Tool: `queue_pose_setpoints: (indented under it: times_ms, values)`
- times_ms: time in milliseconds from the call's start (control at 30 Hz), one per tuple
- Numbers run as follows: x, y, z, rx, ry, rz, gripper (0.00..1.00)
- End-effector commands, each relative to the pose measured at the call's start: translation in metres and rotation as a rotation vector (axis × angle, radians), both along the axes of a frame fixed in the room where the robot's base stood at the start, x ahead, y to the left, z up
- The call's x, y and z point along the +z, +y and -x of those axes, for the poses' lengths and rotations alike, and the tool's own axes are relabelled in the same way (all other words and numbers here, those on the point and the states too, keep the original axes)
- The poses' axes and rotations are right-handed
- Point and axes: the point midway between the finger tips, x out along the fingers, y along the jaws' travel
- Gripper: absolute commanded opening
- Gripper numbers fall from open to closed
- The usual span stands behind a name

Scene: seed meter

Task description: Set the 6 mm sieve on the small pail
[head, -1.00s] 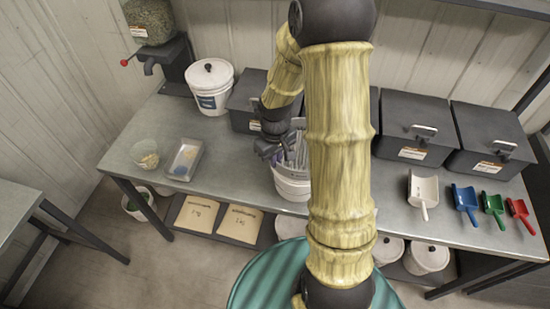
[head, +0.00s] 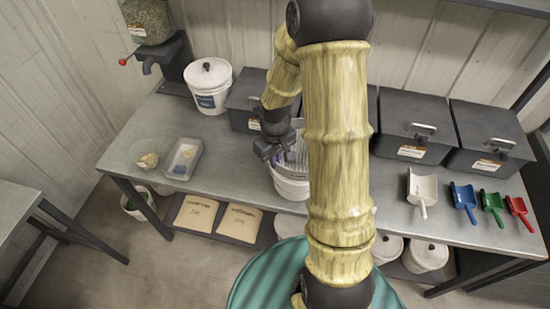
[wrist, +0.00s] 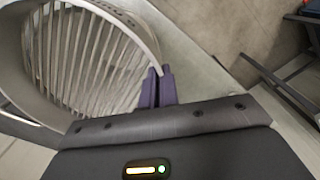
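The sieve (wrist: 95,60) is a pale grey ring with a floor of slats. It fills the upper left of the wrist view, and part of it also shows in the head view (head: 297,152). My gripper (wrist: 157,85) has its dark fingers close together at the sieve's rim and appears shut on it. In the head view, my gripper (head: 268,150) is at the sieve's left side. A white pail (head: 290,188) stands on the bench directly below the sieve. My arm hides their right side. I cannot tell whether the sieve touches the pail's rim.
A lidded white bucket (head: 209,86) and dark bins (head: 410,125) line the back. Scoops (head: 421,192) lie to the right. The bench's front left is clear.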

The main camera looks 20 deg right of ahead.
Motion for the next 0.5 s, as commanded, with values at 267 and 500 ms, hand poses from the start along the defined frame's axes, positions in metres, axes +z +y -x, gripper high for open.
queue_pose_setpoints:
  times_ms: [267, 500]
  values:
    - [0.0001, 0.0003, -0.0001, 0.001, 0.0, 0.0, 0.04]
    - [0.0001, -0.0001, -0.0001, 0.0, 0.0, 0.0, 0.28]
